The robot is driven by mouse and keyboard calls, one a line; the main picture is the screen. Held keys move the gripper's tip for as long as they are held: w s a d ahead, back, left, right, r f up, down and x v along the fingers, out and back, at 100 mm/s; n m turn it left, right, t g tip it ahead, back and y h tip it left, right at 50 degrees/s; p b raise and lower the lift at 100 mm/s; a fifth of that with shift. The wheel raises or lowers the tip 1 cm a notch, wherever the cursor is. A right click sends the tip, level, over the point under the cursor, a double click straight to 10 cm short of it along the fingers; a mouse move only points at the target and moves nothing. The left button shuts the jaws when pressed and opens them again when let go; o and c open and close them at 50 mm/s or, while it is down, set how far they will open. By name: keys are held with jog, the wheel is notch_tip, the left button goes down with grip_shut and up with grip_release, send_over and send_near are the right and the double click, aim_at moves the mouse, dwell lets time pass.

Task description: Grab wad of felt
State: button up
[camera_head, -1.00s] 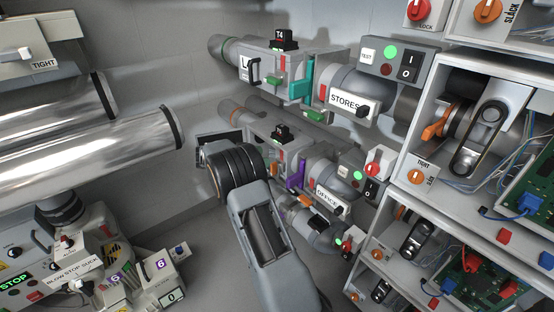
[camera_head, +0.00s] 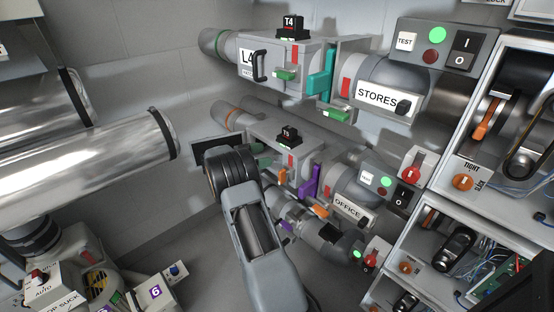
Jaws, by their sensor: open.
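I cannot make out a wad of felt in this view. My arm rises from the bottom middle, with a grey link and a dark ribbed joint in front of the pipework. My gripper's fingers do not show. The arm hides part of the lower pipe units behind it.
The STORES pipe unit (camera_head: 385,98) runs across the upper right, with the OFFICE unit (camera_head: 349,207) below it. Open electronics cabinets (camera_head: 452,205) fill the right side. Shiny metal cylinders (camera_head: 90,160) lie at left, above a control box (camera_head: 52,287). Bare floor shows left of my arm.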

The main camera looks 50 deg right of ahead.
aim_at(280, 156)
jog(key=shift+x, duration=1.05)
jog(key=shift+b+x, duration=0.9)
jog(key=shift+x, duration=1.65)
jog(key=shift+s+a+f, duration=0.15)
jog(key=c, duration=1)
jog(key=shift+f+b, duration=0.1)
jog(key=shift+b, duration=0.8)
